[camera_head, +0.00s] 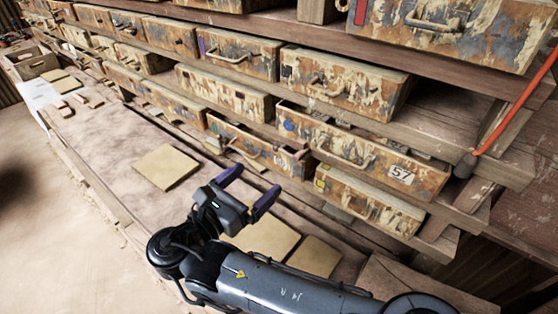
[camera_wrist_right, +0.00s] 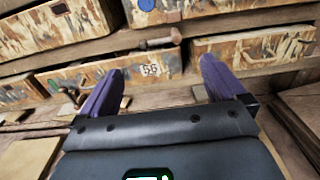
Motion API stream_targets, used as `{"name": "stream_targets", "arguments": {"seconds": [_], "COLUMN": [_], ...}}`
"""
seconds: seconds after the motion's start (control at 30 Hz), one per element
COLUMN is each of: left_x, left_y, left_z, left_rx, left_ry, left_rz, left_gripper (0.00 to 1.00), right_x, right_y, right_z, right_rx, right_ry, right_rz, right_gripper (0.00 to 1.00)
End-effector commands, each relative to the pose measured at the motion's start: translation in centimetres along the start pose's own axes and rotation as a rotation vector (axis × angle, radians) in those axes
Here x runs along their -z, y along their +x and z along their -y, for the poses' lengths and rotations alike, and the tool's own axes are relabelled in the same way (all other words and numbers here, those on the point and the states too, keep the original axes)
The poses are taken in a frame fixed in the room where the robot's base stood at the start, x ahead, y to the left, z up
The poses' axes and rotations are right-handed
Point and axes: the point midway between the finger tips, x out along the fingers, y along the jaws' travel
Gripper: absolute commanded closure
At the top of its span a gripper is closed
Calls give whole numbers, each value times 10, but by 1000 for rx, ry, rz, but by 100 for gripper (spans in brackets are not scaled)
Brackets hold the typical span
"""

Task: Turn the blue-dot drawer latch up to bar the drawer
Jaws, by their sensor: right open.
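The blue-dot drawer (camera_head: 325,140) has a blue dot (camera_head: 288,125) on its left end and a "57" label on its right. In the right wrist view the blue dot (camera_wrist_right: 147,4) is at the top edge. Below it, a small brown piece with a round end, apparently the latch (camera_wrist_right: 160,42), lies roughly sideways along the shelf edge. I cannot make it out clearly in the head view. My right gripper (camera_head: 249,188) is open and empty, in front of the lower drawers and apart from them. It also shows in the wrist view (camera_wrist_right: 162,68). My left gripper is out of view.
A lower drawer (camera_head: 250,148) with a curved handle stands ahead of the gripper. A yellow-marked drawer (camera_head: 370,202) is to its right. Flat tiles (camera_head: 166,167) lie on the bench beneath. An orange cable (camera_head: 515,105) hangs at the right.

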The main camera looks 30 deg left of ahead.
Motion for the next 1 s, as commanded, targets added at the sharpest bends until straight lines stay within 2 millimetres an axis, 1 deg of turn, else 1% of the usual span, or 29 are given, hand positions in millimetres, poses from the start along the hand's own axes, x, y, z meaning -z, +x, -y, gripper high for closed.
{"name": "stream_targets", "arguments": {"seconds": [0.13,0.2,0.4,0.6,0.8,1.0], "left_x": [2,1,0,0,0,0], "left_y": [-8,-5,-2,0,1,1], "left_z": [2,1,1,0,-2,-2], "left_rx": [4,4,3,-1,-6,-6], "left_ry": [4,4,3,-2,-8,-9], "left_rz": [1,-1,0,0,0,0], "left_gripper": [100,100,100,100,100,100], "right_x": [-3,0,0,0,0,0], "right_y": [17,29,62,86,96,98], "right_z": [1,1,1,0,0,0], "right_rx": [1,3,2,0,-1,-2], "right_ry": [1,2,4,4,3,3], "right_rz": [2,0,-1,0,0,0], "right_gripper": [3,3,3,3,3,3]}}
